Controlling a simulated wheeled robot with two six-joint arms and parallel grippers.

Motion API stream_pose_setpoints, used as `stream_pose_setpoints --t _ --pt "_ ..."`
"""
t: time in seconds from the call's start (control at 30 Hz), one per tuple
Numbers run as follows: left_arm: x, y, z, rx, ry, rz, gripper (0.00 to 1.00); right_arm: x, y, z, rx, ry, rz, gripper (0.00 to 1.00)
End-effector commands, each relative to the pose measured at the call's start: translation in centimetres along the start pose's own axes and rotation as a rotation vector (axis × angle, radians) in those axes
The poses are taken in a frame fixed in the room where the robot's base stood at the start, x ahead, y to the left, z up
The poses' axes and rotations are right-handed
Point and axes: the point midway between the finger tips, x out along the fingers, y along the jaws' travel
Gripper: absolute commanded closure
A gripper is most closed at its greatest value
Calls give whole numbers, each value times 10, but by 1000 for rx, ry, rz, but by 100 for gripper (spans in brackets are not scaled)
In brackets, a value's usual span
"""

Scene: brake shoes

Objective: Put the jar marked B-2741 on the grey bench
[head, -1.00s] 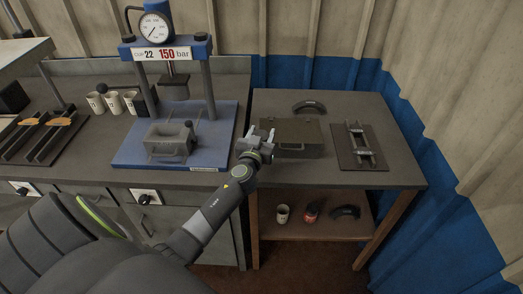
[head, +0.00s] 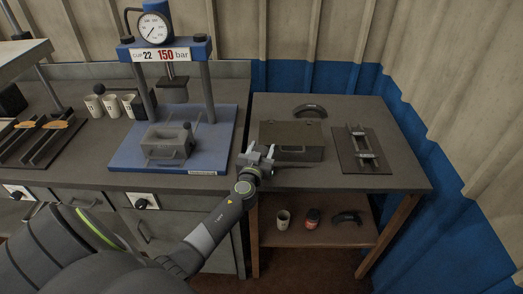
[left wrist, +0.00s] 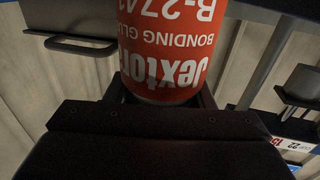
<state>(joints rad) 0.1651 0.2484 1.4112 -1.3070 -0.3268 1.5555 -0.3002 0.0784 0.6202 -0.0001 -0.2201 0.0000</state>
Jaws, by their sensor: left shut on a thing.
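The jar marked B-2741 (left wrist: 172,45) is red with white lettering, reading "BONDING GLUE", upside down in the left wrist view. My left gripper (head: 257,160) is shut on it; the dark fingers (left wrist: 160,98) are at the jar's near end. In the head view the gripper is near the gap between the two worktops, and the held jar cannot be made out there. The grey bench (head: 75,170) with drawers stands at the left. My right gripper is not in view.
A blue press (head: 205,150) stands on the bench, with several cups beside it. The right-hand table (head: 370,105) carries a metal case (head: 292,140), a brake shoe (head: 310,109) and a fixture plate (head: 345,160).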

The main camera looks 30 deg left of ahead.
Motion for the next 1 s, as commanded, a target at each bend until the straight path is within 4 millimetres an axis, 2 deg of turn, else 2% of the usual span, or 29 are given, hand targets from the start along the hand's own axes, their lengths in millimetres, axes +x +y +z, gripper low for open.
stream_pose_setpoints --t 0.03,0.07,0.23,0.53,0.73,1.0 --pt "0 0 2 -1 2 0 84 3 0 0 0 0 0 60" --pt "0 0 2 -1 0 0 50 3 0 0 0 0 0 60" --pt "0 0 1 0 0 0 30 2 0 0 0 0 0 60" --pt "0 0 1 1 0 -1 30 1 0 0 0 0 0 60" --pt "-1 0 0 2 -2 -1 30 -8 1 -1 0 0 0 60" --pt "-44 -4 3 -1 -1 -1 30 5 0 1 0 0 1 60"
